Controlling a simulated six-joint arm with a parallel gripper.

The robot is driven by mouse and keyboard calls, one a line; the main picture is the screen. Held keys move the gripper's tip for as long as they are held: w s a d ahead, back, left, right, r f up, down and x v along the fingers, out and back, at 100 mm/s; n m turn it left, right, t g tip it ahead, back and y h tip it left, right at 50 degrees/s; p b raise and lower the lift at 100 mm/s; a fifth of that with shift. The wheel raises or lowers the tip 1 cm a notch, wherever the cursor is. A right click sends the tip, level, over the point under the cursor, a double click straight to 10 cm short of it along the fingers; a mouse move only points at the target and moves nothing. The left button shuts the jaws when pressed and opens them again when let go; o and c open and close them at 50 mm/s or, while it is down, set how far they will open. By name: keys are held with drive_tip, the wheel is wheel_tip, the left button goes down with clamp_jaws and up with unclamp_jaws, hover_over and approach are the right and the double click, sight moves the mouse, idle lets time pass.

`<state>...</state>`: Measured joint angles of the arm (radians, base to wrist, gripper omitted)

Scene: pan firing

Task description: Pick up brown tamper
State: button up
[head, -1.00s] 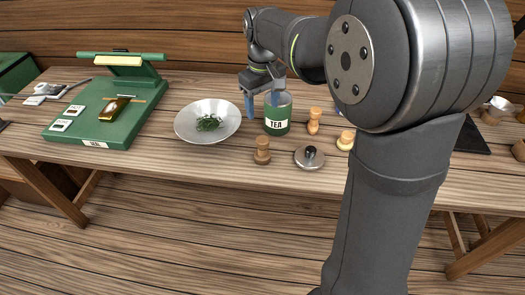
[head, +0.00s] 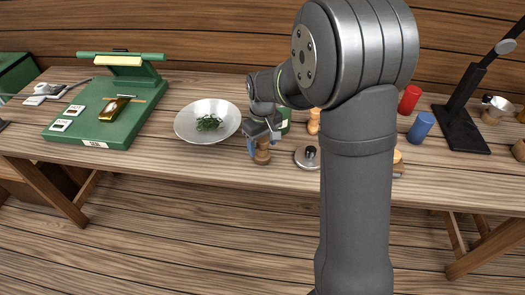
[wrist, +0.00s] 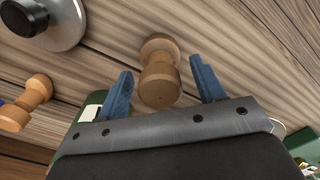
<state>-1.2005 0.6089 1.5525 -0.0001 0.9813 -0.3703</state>
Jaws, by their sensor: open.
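The brown tamper (head: 262,157), a turned wooden piece, stands upright near the table's front edge. My gripper (head: 263,141) is open with blue fingers, over and around its top in the head view. In the wrist view, the tamper (wrist: 160,82) lies between the two spread fingers of my gripper (wrist: 160,70), with a visible gap on each side. Its upper part is partly covered by the gripper in the head view. Another wooden tamper (head: 313,122) stands further back; it shows at the left in the wrist view (wrist: 27,104).
A metal lid with a black knob (head: 307,157) lies right of the tamper. The green tea tin (head: 287,116) is mostly hidden behind my gripper. A white bowl with leaves (head: 185,125) is to the left. Red (head: 409,99) and blue (head: 421,127) cylinders stand right of my arm.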

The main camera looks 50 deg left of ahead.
sight(263, 139)
drive_tip(key=shift+f, duration=0.65)
clamp_jaws()
drive_tip(key=shift+r, duration=0.15)
wheel_tip(263, 139, up, 4)
drive_tip(key=shift+r, duration=0.15)
drive_tip(key=w+d+r, duration=0.6)
drive_tip(key=w+d, duration=0.1)
drive_tip(key=d, duration=0.2)
drive_tip(key=shift+d+r, duration=0.25)
